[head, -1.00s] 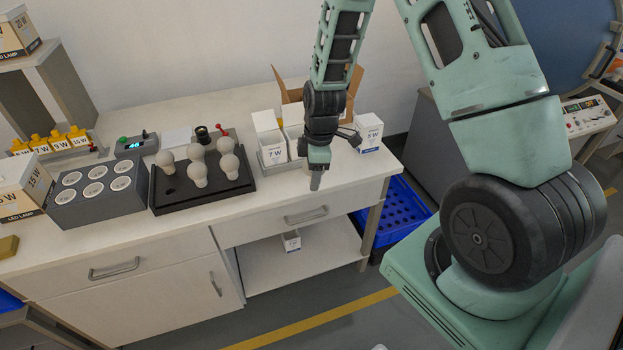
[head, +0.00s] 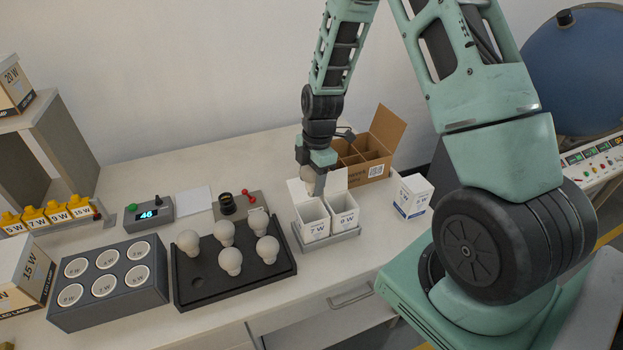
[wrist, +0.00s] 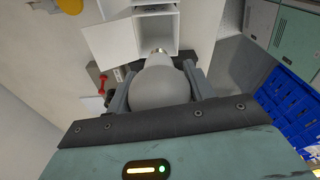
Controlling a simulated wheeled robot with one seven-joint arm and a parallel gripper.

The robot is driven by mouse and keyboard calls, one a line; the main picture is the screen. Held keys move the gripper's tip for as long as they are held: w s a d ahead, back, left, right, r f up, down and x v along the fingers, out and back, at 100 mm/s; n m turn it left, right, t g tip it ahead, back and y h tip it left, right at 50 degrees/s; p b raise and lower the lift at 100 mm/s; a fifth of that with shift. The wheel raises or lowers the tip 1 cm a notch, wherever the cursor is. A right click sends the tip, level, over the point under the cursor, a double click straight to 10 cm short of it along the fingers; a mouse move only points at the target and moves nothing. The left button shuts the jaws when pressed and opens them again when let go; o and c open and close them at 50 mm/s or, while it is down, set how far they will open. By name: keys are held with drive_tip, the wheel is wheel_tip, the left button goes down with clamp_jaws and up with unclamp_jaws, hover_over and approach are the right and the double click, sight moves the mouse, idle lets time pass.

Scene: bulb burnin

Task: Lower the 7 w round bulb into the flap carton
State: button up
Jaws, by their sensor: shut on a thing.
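My gripper (head: 314,184) is above the two open white cartons in the head view, near their raised flaps. In the wrist view it is shut on a round white bulb (wrist: 158,88), whose metal base points at an open white carton (wrist: 153,32). The base appears at or just over the carton's near edge; I cannot tell whether it is inside. In the head view the left carton, marked 7 W (head: 313,229), stands beside a second open carton (head: 343,215). My gripper mostly hides the bulb there.
The cartons stand in a grey holder (head: 335,241). A black tray (head: 237,287) with several bulbs is at their left. A divided cardboard box (head: 377,146) is behind, and a closed white carton (head: 412,196) is at the right.

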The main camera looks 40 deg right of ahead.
sight(311, 193)
drive_tip(key=shift+w+f+b, duration=0.1)
drive_tip(key=shift+f+b, duration=0.2)
drive_tip(key=shift+f, duration=0.1)
drive_tip(key=shift+f+b, duration=1.4)
drive_tip(key=shift+f, duration=0.7)
drive_tip(key=shift+f+b, duration=1.6)
drive_tip(key=shift+f, duration=0.35)
drive_tip(key=o, duration=1.1)
drive_tip(key=shift+c, duration=0.2)
drive_tip(key=shift+r, duration=0.15)
drive_tip(key=r+b, duration=0.1)
drive_tip(key=r, duration=0.4)
drive_tip(key=d+r, duration=0.1)
drive_tip(key=r, duration=0.5)
drive_tip(key=d+r+b, duration=0.1)
drive_tip(key=r, duration=0.5)
drive_tip(key=shift+b, duration=0.3)
